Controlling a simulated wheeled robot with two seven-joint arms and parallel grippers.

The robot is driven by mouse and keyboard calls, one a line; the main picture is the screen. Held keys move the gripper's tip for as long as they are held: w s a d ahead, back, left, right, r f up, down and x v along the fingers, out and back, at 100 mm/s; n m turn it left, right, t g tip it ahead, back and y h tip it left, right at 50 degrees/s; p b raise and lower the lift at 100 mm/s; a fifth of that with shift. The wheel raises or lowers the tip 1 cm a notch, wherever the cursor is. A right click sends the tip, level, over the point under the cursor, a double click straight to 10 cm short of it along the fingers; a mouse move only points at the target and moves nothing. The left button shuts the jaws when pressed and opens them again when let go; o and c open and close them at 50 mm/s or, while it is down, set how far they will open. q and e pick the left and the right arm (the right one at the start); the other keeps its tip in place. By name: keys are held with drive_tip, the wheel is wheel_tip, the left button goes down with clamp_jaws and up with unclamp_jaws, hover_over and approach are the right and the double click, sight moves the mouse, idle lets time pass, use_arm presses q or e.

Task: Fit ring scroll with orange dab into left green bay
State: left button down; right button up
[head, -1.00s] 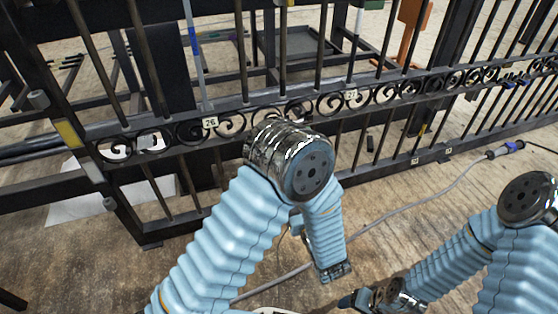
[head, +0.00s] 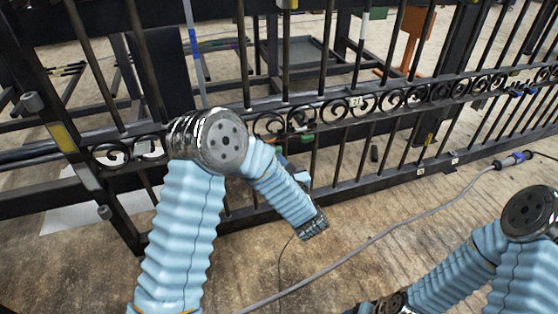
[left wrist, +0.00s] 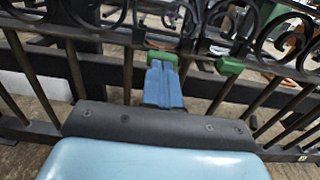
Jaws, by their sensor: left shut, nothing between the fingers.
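My left gripper (left wrist: 164,68) is shut and empty in the left wrist view. Its blue fingers point at the gate's scroll band, with the tips at or just in front of a green block (left wrist: 163,56). An orange streak (left wrist: 160,45) shows just above that block; I cannot tell whether it is on a ring scroll. A second green block (left wrist: 230,66) sits to the right, under a dark scroll. In the head view, the left gripper (head: 283,161) is small and partly behind my forearm, near the gate; a green block (head: 307,139) shows beside it.
The dark gate (head: 400,112) with upright bars and a scroll band crosses the head view. A number tag (head: 356,101) is on its rail. A grey cable (head: 400,222) lies on the floor. My right arm is at the lower right. Floor before the gate is mostly clear.

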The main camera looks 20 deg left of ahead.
use_arm(q)
drive_tip(key=shift+w+a, duration=0.25)
drive_tip(key=shift+w, duration=0.2)
drive_tip(key=b+x, duration=0.1)
drive_tip(key=x, duration=0.2)
drive_tip(key=shift+a+r, duration=0.1)
drive_tip(key=shift+r, duration=0.05)
